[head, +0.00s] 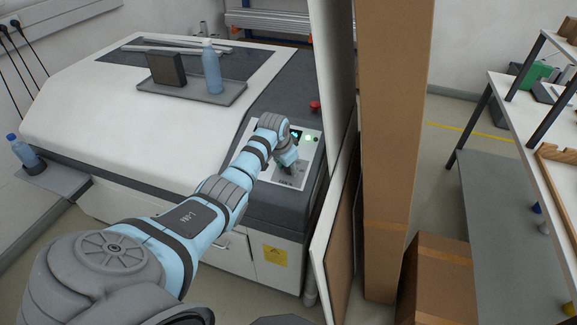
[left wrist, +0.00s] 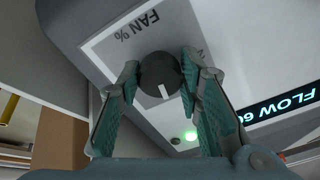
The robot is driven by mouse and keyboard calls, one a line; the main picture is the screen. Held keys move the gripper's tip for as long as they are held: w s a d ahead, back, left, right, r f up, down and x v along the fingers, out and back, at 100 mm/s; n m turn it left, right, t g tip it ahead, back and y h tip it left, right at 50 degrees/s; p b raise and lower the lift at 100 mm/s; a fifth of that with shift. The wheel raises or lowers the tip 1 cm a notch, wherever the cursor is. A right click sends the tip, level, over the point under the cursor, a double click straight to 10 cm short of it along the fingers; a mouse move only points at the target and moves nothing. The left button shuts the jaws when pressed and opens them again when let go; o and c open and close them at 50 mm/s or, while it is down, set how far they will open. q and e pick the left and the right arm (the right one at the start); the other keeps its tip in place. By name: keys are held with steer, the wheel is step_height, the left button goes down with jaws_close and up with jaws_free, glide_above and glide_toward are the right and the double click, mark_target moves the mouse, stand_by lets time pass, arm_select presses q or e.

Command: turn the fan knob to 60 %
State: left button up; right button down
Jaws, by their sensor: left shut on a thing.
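The dark round fan knob (left wrist: 156,72) sits on the grey-white control panel (left wrist: 110,42), beside the label "FAN %". Its white pointer mark points down in the left wrist view. My left gripper (left wrist: 160,82) has its teal finger pads on both sides of the knob and is shut on it. In the head view my left gripper (head: 288,168) is down at the panel (head: 308,153) and hides the knob. My right gripper is out of view.
A green light (left wrist: 191,136) is lit on the panel. A red button (head: 315,106) stands behind it. A grey tray (head: 225,97) on the machine holds a blue bottle (head: 211,68) and a dark block (head: 167,69). Tall cardboard (head: 393,140) stands close to the right.

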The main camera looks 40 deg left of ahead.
arm_select(q)
steer(key=shift+w+m, duration=0.1)
steer(key=shift+m, duration=1.2)
steer(key=o, duration=1.2)
steer(key=shift+c, duration=0.2)
steer(key=a+v, duration=0.1)
steer(key=v, duration=1.1)
steer(key=shift+d, duration=0.4)
